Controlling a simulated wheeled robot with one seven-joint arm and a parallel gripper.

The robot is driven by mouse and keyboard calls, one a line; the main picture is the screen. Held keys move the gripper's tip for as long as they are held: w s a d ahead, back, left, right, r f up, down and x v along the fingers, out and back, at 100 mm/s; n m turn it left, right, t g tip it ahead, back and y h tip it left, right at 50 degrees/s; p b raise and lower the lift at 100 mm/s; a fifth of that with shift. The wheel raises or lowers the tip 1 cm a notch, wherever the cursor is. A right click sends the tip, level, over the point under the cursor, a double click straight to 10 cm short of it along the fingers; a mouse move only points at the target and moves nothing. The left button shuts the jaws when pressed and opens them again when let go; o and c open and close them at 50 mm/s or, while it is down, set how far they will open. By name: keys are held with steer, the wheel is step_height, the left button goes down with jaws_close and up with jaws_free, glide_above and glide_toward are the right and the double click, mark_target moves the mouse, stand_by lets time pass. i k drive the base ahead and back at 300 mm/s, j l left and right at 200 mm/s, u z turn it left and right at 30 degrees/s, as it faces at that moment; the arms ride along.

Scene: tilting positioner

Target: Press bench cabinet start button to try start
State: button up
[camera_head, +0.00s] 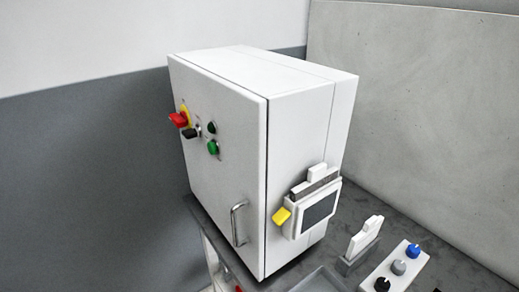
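The white bench cabinet (221,170) stands on a dark grey bench top, its door facing left and shut. I cannot read any label, so I cannot tell for sure which is the start button. A red rotary switch (179,119) on a yellow plate and a black selector knob (192,132) sit to their left. My gripper is not in view, and nothing covers the door.
A metal handle (238,224) sits low on the door. A white control box (393,270) with blue, grey and black knobs lies at the lower right. A wall stands behind.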

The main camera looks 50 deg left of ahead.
mark_target(212, 147)
steer(key=u, duration=2.3)
